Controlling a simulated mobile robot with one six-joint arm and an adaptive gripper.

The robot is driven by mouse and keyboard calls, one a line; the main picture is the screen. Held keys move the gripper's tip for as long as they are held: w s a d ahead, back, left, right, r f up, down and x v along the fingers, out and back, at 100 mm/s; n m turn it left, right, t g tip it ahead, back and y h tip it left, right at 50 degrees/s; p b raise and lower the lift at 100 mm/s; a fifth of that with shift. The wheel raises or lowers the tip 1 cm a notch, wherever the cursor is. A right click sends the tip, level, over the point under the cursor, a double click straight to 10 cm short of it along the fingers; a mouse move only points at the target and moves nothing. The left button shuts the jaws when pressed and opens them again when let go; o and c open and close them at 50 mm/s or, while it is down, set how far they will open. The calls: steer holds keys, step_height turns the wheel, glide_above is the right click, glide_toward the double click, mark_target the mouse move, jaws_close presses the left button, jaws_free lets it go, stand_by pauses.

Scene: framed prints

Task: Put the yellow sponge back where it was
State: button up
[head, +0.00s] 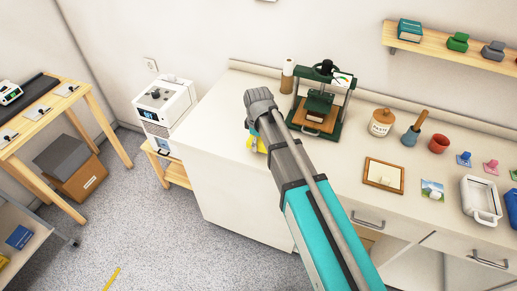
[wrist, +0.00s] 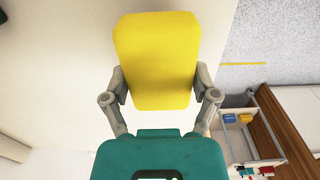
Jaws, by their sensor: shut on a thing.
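The yellow sponge (wrist: 157,50) is a rounded block in the wrist view, and my gripper (wrist: 161,86) is shut on it, one finger at each side. In the head view only a small part of the sponge (head: 260,146) shows beside my arm, over the left part of the white counter (head: 222,155). My arm hides my fingers and most of the sponge there. I cannot tell whether the sponge touches the counter.
A green press (head: 301,115) stands just right of my wrist, with a paper roll (head: 287,76) behind it. A jar (head: 381,123), a framed board (head: 384,175) and a white tray (head: 480,197) lie further right. The counter's left end is clear. A white machine (head: 166,106) stands beyond it.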

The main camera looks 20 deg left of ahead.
mark_target(258, 147)
steer(key=shift+f+b, duration=1.05)
steer(key=shift+f, duration=0.3)
steer(key=shift+f, duration=0.15)
steer(key=o, duration=0.9)
steer(key=shift+c, duration=0.2)
steer(key=shift+r, duration=0.2)
step_height(258, 147, up, 12)
steer(key=p, duration=1.2)
